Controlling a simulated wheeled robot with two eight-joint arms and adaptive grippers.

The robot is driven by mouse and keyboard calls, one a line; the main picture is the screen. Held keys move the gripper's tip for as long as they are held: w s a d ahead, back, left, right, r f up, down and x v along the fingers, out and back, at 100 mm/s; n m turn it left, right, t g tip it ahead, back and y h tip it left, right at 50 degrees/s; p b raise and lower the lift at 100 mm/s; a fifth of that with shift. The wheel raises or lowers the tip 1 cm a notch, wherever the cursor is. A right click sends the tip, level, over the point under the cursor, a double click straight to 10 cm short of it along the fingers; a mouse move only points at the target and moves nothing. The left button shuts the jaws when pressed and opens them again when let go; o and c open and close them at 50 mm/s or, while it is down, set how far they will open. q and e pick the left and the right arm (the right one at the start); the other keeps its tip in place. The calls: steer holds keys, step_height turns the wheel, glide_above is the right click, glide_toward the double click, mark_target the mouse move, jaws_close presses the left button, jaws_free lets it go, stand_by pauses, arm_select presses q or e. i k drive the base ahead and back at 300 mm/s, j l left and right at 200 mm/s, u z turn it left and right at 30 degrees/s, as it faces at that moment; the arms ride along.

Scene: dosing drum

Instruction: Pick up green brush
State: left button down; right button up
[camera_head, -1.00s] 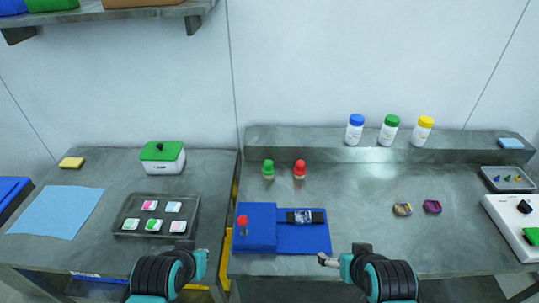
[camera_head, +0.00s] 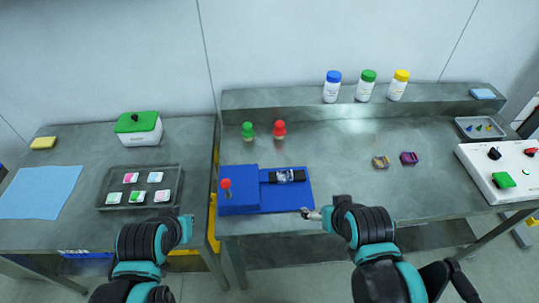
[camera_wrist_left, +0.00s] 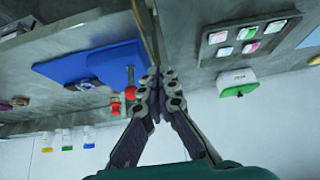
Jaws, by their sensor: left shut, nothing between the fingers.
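The green brush (camera_head: 248,131) stands upright on the right-hand table, close to the left of a similar red brush (camera_head: 279,130). I cannot make out the green brush in the left wrist view. My left gripper (camera_wrist_left: 156,76) is shut and empty in the left wrist view, with its fingertips near the gap between the tables. In the head view the left arm is at the front of the tables, well short of the green brush. My right gripper (camera_head: 307,213) is at the front edge of the right-hand table, empty as far as I see; its finger opening is too small to judge.
A blue block with a red-knobbed lever (camera_head: 226,190) stands between the table's front edge and the brushes. A dark tray (camera_head: 103,199) with several labelled pieces and a green-lidded box (camera_head: 139,128) are on the left table. Several bottles (camera_head: 366,87) stand on the raised back ledge.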

mark_target(248, 133)
steer(key=i+l+z, duration=0.2)
steer(key=z, duration=0.3)
steer(key=i+l+z, duration=0.2)
steer(key=z, duration=0.25)
steer(key=i, duration=0.1)
